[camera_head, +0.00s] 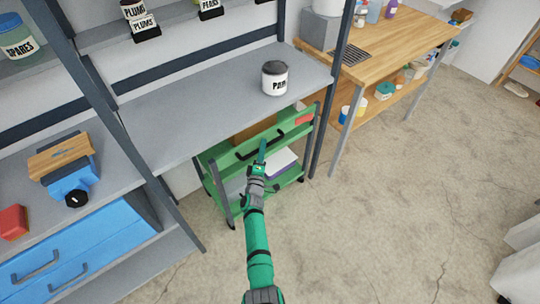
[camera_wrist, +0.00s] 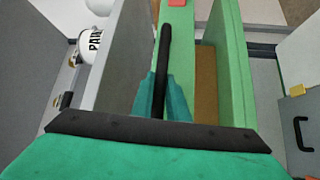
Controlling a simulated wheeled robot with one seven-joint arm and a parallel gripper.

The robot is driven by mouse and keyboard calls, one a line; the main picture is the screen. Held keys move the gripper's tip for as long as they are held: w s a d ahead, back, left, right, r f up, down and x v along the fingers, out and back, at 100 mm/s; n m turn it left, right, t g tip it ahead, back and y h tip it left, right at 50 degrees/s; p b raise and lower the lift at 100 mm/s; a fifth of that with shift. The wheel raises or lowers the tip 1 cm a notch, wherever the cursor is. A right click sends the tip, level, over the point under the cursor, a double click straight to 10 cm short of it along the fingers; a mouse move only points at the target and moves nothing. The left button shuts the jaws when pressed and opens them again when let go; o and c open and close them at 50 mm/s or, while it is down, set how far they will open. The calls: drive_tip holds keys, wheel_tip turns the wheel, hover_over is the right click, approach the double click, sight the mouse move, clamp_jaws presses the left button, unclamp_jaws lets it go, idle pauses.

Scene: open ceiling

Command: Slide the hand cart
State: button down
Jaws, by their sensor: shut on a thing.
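The hand cart (camera_head: 220,158) is green with dark grey posts and small wheels. It stands on the floor, partly under the grey shelf. Its black bar handle shows on the near side in the head view and runs up the middle of the wrist view (camera_wrist: 164,60). My gripper (camera_head: 262,152) is at the handle, its teal fingers (camera_wrist: 161,98) on both sides of the black bar and shut on it. Part of the cart's top is hidden by the shelf, and my arm covers part of its front.
The grey shelf (camera_head: 200,112) with a paint can (camera_head: 275,78) overhangs the cart. A dark shelf post stands close to the cart's right. A wooden workbench (camera_head: 400,45) is at the back right. The concrete floor (camera_head: 390,210) in front and to the right is clear.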

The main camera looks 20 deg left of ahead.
drive_tip(key=shift+w+a, duration=0.3)
drive_tip(key=shift+a, duration=0.3)
drive_tip(key=shift+w+a, duration=0.25)
drive_tip(key=shift+a, duration=0.4)
drive_tip(key=c, duration=2)
unclamp_jaws()
drive_tip(key=s+d+f, duration=0.1)
drive_tip(key=s+d, duration=0.1)
drive_tip(key=s, duration=0.8)
drive_tip(key=shift+s+f, duration=0.25)
drive_tip(key=shift+d, duration=0.1)
